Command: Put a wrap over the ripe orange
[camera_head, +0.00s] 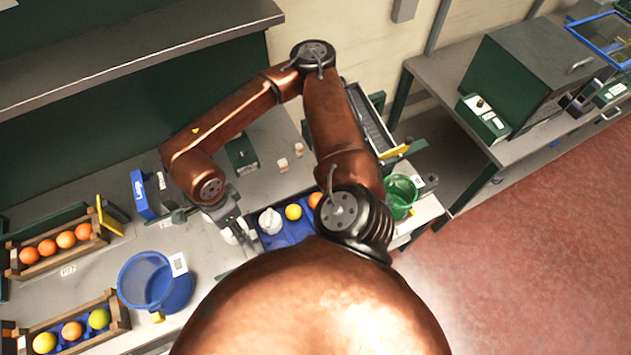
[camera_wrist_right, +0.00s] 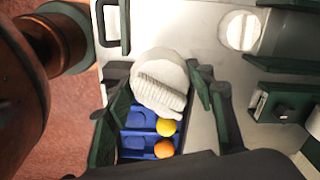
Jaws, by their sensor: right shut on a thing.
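My right gripper (camera_head: 228,212) hangs at the left end of a blue fruit tray (camera_head: 290,237). It is shut on a pale wrap (camera_head: 233,236), partly hidden by the fingers. A white rounded thing (camera_head: 270,221) sits in the tray right of the gripper. A yellow fruit (camera_head: 293,211) and an orange fruit (camera_head: 315,200) lie bare beside it. In the right wrist view, a large white ribbed wrap (camera_wrist_right: 160,82) covers the tray's upper end, above the yellow fruit (camera_wrist_right: 166,127) and orange fruit (camera_wrist_right: 163,149). What lies under it is hidden. My left gripper is not in view.
A blue basket (camera_head: 155,285) and two wooden crates of fruit (camera_head: 55,238) stand at the left. A green basket (camera_head: 400,195) stands at the right. A dark box (camera_head: 241,155) and two small containers (camera_head: 283,163) are behind the tray. Another white round thing (camera_wrist_right: 240,30) lies beyond the tray.

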